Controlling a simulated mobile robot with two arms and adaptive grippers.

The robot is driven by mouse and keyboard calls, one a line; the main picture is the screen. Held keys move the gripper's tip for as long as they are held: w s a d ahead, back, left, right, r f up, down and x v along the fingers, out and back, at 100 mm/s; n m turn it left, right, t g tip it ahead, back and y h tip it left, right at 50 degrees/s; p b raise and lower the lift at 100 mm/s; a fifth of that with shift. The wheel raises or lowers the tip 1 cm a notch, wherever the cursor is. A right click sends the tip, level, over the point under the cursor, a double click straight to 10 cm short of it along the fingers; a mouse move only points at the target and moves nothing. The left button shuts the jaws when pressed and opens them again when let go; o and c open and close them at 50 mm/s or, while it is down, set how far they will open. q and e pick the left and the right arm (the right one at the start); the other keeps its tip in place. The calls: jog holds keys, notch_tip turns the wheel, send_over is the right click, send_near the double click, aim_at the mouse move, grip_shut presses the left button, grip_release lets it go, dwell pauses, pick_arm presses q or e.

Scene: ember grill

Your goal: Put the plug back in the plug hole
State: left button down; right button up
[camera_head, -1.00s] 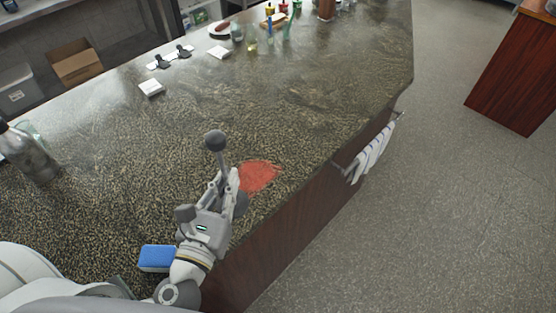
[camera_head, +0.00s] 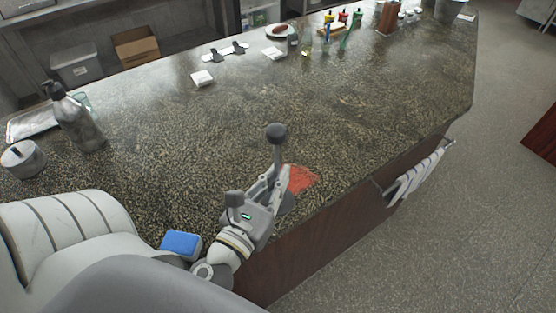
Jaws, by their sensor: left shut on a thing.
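My left gripper (camera_head: 270,187) is shut on a rod with a dark round knob (camera_head: 277,133) at its top. A grey disc (camera_head: 287,204) shows at the lower end, partly hidden behind the fingers. I cannot tell for sure whether this is the plug. It is held near the counter's front edge, beside a flat red patch (camera_head: 303,178) on the speckled stone counter (camera_head: 350,130); whether it touches the counter is unclear. No plug hole shows. My right gripper is not in view.
A blue sponge (camera_head: 181,244) lies by my left wrist. A soap bottle (camera_head: 75,120) and a round tin (camera_head: 22,159) stand at left. Bottles and utensils crowd the far end. A striped towel (camera_head: 415,178) hangs on the front rail. The middle counter is clear.

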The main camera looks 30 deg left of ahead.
pick_arm(q)
jog(key=shift+s+a+r+n+y+p, duration=0.25)
jog(key=shift+a+r+y, duration=0.15)
jog(key=shift+a+r, duration=0.2)
jog(key=shift+s+a+r+n+y+p, duration=0.15)
jog(key=shift+s+a+r+y, duration=0.1)
jog(key=shift+a+r+y, duration=0.3)
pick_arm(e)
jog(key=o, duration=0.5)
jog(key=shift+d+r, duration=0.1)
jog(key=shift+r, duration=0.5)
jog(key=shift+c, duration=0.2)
pick_arm(q)
jog(key=shift+w+a+f+b, duration=0.8)
jog(key=shift+w+a+f, duration=0.25)
jog(key=shift+w+f, duration=1.1)
jog(key=shift+w+a+f+b, duration=0.8)
jog(key=shift+w+a+f, duration=0.3)
jog(key=shift+w+f, duration=1)
jog(key=shift+w+a+f+b, duration=0.8)
jog(key=shift+w+a+f, duration=0.25)
jog(key=shift+w+f, duration=1.1)
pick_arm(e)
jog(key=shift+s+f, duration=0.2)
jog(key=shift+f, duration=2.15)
pick_arm(q)
jog(key=shift+f, duration=0.1)
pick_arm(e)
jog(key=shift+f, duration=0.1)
